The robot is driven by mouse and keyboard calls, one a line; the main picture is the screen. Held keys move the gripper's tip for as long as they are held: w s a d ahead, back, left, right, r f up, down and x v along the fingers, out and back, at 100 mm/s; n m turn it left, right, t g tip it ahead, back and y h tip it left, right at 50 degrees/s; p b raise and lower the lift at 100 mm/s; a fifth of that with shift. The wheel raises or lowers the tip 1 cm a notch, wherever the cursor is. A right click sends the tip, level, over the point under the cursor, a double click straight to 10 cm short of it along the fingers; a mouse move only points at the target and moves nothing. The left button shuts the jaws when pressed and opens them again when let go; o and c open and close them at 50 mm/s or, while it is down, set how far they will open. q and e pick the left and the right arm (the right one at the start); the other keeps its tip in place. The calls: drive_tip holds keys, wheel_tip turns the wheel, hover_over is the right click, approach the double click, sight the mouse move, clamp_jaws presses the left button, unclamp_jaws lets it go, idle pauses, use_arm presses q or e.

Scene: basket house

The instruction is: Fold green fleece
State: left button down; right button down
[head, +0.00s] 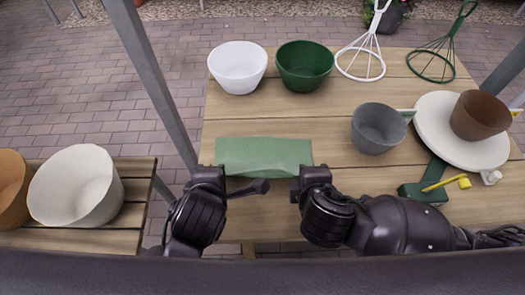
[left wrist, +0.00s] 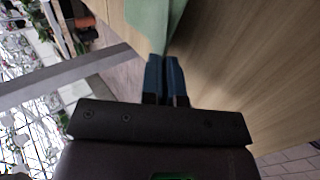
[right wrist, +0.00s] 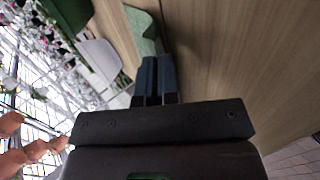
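The green fleece (head: 264,153) lies as a wide, short rectangle near the front edge of the wooden table in the head view. My left gripper (head: 222,172) is at its near left corner, and my right gripper (head: 303,170) is at its near right corner. In the left wrist view the fleece (left wrist: 150,18) tapers to the closely spaced blue fingertips (left wrist: 166,58). In the right wrist view the fleece (right wrist: 143,30) also runs down to the nearly closed fingertips (right wrist: 156,60). Both grippers appear shut on its corners. The fleece's underside is hidden.
A white bowl (head: 238,66) and green bowl (head: 304,66) stand at the back. A grey bowl (head: 378,128), a white plate (head: 440,145) bearing a brown bowl (head: 480,115), and a green tool (head: 428,180) lie to the right. Bare wood lies behind the fleece.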

use_arm(q)
drive_tip(key=shift+s+f+t, duration=0.3)
drive_tip(key=shift+s+f, duration=0.15)
drive_tip(key=shift+f, duration=0.1)
use_arm(e)
drive_tip(key=shift+s+f+t, duration=0.3)
drive_tip(key=shift+s+f, duration=0.1)
drive_tip(key=shift+f, duration=0.15)
use_arm(q)
drive_tip(key=shift+s+f+b, duration=0.1)
drive_tip(key=shift+s+b, duration=0.1)
drive_tip(key=shift+b, duration=0.2)
use_arm(e)
drive_tip(key=shift+s+f, duration=0.1)
drive_tip(key=shift+s, duration=0.15)
drive_tip(key=shift+t, duration=0.3)
use_arm(q)
drive_tip(key=c, duration=1)
unclamp_jaws()
use_arm(e)
drive_tip(key=c, duration=1)
unclamp_jaws()
